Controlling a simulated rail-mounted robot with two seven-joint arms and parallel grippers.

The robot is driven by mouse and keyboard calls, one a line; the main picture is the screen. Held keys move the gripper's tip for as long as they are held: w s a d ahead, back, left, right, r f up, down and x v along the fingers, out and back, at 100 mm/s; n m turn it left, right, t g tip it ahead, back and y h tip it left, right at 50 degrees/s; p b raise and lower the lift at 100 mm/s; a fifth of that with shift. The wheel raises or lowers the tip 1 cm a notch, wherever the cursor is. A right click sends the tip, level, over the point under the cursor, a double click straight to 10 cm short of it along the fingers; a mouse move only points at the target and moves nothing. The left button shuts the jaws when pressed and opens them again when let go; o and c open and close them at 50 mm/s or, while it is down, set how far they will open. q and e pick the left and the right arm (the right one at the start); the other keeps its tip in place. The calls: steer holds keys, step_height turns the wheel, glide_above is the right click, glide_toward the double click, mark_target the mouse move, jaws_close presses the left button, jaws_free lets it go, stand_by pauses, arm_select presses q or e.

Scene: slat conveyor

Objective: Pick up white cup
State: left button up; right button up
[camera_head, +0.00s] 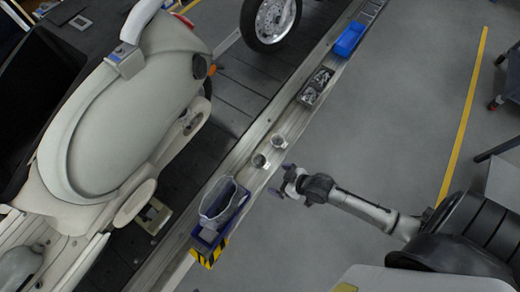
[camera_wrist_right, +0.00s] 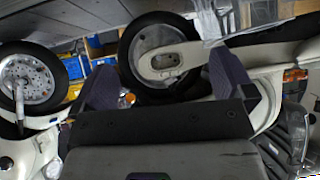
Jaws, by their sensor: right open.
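At this size I cannot tell which one is the white cup. My right gripper is open and empty, just to the right of the nearer cup and apart from it. In the right wrist view the gripper's two dark fingers (camera_wrist_right: 164,82) are spread wide, and no cup shows between them. My left gripper is not in view.
A blue bin (camera_head: 232,213) holding a clear bag stands down the ledge. Grey trays of parts (camera_head: 315,87) and a blue box (camera_head: 350,40) lie farther up it. A pale scooter (camera_head: 130,115) fills the left side.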

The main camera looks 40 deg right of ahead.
steer(key=w+d+f+t+b, duration=0.2)
steer(key=d+f+b, duration=0.2)
steer(key=f+b, duration=0.5)
steer(key=w+d+f+t+b, duration=0.2)
steer(key=d+f+b, duration=0.4)
steer(key=f, duration=0.6)
steer(key=b, duration=0.6)
glide_toward(264, 164)
steer(key=shift+m, duration=0.4)
steer(key=w, duration=0.1)
steer(key=w+a, duration=0.2)
steer(key=w, duration=0.1)
steer(key=shift+r, duration=0.3)
steer(key=b+x, duration=0.3)
steer(key=x, duration=0.1)
steer(key=shift+d+f, duration=0.1)
steer(key=shift+f, duration=0.15)
steer(key=shift+w+a+f+b, duration=0.1)
steer(key=shift+w+a+b, duration=0.1)
steer(key=shift+w+b, duration=0.25)
steer(key=shift+c, duration=0.6)
steer(key=c, duration=0.7)
